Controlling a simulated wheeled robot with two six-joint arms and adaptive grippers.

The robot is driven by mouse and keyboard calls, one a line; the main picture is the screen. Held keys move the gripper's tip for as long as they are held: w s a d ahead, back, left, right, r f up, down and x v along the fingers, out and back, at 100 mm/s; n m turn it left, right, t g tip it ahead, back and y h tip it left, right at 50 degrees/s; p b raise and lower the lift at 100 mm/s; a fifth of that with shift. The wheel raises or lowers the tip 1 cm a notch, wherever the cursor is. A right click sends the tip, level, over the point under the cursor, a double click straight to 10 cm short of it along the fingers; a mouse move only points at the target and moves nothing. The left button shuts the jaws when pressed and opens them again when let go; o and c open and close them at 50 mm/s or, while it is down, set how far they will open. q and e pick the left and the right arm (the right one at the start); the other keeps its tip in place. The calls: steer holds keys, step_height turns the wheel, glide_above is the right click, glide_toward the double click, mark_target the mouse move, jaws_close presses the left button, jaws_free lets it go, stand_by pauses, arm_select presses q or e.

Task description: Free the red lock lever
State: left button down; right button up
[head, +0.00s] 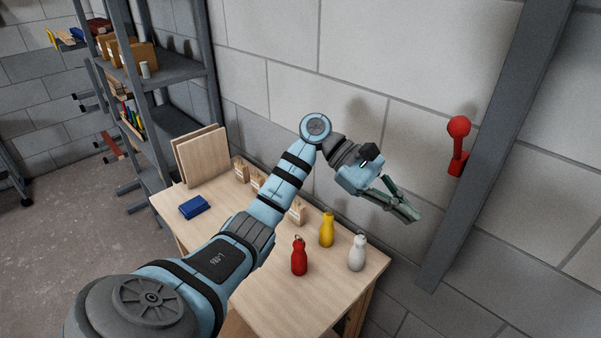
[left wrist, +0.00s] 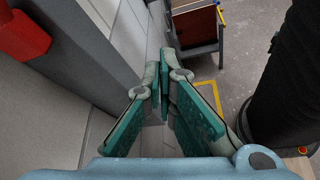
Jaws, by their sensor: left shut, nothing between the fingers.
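The red lock lever (head: 458,142) has a round knob on top and a red base, mounted on the wall beside the grey steel post. In the left wrist view a red block-like part (left wrist: 22,36), which looks like part of the lever, shows at the top left edge. My left gripper (head: 415,215) is shut and empty, in front of the wall, below and left of the lever and apart from it. Its green fingers (left wrist: 163,85) meet in the left wrist view. My right gripper is not in view.
The grey post (head: 490,150) stands right of the gripper. Shelving (head: 165,70) stands at the left.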

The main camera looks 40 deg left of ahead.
arm_select(q)
steer(key=a+f+n+t, duration=0.3)
steer(key=a+n+t, duration=0.1)
steer(key=a+n, duration=0.4)
steer(key=a+f+n+t, duration=0.3)
steer(key=a+n+t, duration=0.2)
steer(key=a+n, duration=0.4)
steer(key=s+a+f+n+t+y, duration=0.1)
steer(key=a+f+n+t, duration=0.2)
steer(key=a+n, duration=0.5)
steer(key=shift+a+n+t, duration=0.3)
steer(key=shift+a+t, duration=0.4)
steer(key=shift+a, duration=0.05)
steer(key=shift+f, duration=0.1)
steer(key=s, duration=1.5)
steer(key=shift+d, duration=0.1)
